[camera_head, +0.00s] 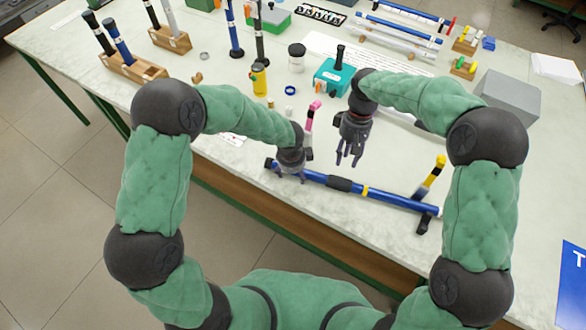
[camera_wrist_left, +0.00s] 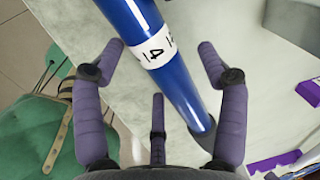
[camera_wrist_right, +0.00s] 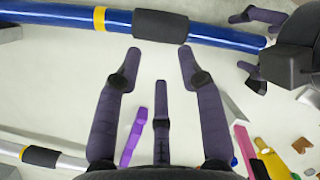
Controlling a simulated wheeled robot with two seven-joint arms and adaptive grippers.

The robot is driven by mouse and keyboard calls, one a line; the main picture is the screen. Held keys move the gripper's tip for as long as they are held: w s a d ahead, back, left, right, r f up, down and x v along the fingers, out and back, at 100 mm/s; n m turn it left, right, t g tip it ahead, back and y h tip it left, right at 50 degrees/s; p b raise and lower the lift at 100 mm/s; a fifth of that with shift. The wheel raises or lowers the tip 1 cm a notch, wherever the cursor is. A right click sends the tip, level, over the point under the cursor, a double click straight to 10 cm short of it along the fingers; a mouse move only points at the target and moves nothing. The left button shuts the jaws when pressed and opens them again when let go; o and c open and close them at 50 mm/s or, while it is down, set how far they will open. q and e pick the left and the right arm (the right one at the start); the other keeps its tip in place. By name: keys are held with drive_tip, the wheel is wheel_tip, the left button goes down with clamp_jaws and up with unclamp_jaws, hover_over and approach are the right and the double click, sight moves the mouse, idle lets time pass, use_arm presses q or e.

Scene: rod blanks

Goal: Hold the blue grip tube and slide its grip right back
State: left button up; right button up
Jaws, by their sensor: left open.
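The blue grip tube (camera_head: 395,201) lies along the front of the table, raised on dark supports. Its black grip (camera_head: 340,183) sits near mid-length, with a yellow band (camera_head: 366,190) a little to its right. My left gripper (camera_head: 290,176) is open over the tube's left part. My right gripper (camera_head: 349,157) is open and empty behind the grip. The right wrist view shows the grip (camera_wrist_right: 166,23) ahead of its fingertips (camera_wrist_right: 159,58).
A silver tube with a black grip (camera_wrist_right: 40,156) lies behind my right gripper. A teal box (camera_head: 333,78), a yellow bottle (camera_head: 259,80) and a grey box (camera_head: 506,97) stand further back. A yellow-and-black upright (camera_head: 434,172) stands by the tube's right end.

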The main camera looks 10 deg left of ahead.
use_arm(q)
drive_tip(key=c, duration=1.3)
use_arm(e)
clamp_jaws()
drive_tip(key=r+m+t+y, duration=0.1)
drive_tip(key=m+y, duration=0.1)
drive_tip(key=m, duration=1)
hover_over(364, 179)
drive_tip(key=s+a, duration=0.1)
drive_tip(key=s, duration=0.1)
drive_tip(key=s+d+r+m+t+y, duration=0.25)
drive_tip(key=d+m, duration=0.45)
drive_tip(key=m, duration=0.7)
drive_tip(key=shift+h, duration=0.35)
drive_tip(key=x, duration=1)
drive_tip(key=shift+s+d+f, duration=0.15)
drive_tip(key=shift+s+f, duration=0.1)
drive_tip(key=shift+f, duration=0.25)
drive_tip(key=shift+w+a+r+t, duration=0.1)
drive_tip(key=shift+w+a+t, duration=0.1)
drive_tip(key=shift+a, duration=0.75)
drive_tip(key=shift+w+a+t, duration=0.1)
drive_tip(key=shift+w+a, duration=0.1)
drive_tip(key=shift+a, duration=0.8)
